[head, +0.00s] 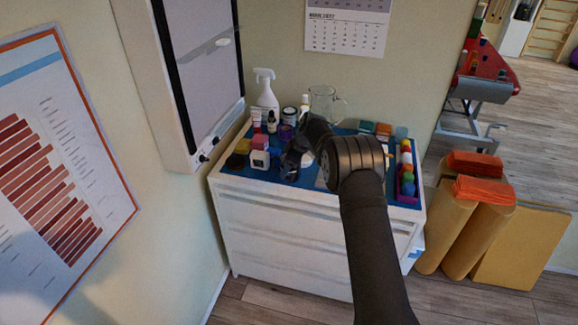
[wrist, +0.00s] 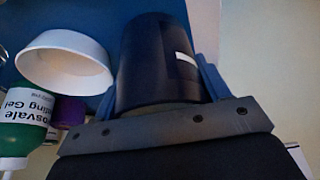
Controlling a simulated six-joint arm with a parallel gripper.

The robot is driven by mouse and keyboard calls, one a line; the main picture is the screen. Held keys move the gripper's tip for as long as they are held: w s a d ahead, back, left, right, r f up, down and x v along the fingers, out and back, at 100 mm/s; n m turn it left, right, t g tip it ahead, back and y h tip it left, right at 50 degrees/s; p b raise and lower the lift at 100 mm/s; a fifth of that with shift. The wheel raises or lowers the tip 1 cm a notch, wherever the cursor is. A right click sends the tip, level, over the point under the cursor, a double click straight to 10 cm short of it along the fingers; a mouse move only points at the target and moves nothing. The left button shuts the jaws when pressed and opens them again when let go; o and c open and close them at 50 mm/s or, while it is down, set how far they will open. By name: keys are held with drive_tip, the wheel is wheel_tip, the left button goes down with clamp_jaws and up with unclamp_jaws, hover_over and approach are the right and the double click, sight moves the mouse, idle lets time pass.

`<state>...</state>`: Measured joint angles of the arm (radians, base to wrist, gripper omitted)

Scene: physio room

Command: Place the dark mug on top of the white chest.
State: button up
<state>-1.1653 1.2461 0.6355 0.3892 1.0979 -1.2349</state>
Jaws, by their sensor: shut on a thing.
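The dark mug (wrist: 150,62) fills the middle of the wrist view, a navy cylinder with a small white mark on its side. My gripper (wrist: 158,92) is shut on it, with a blue finger on either side. In the head view my gripper (head: 293,160) is over the left part of the white chest (head: 290,225), which has drawers and a blue top. There the mug is hard to tell apart from the dark gripper. I cannot tell whether the mug touches the top.
A white round dish (wrist: 65,62) and a green gel bottle (wrist: 24,128) are close beside the mug. A spray bottle (head: 266,92), a glass jug (head: 324,103), a white bottle (head: 260,159) and a purple tray (head: 407,187) of coloured items crowd the chest top. A wall cabinet (head: 190,75) hangs at left.

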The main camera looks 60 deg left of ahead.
drive_tip(key=shift+f, duration=0.15)
drive_tip(key=o, duration=0.9)
drive_tip(key=v, duration=1.2)
drive_tip(key=shift+a, duration=0.1)
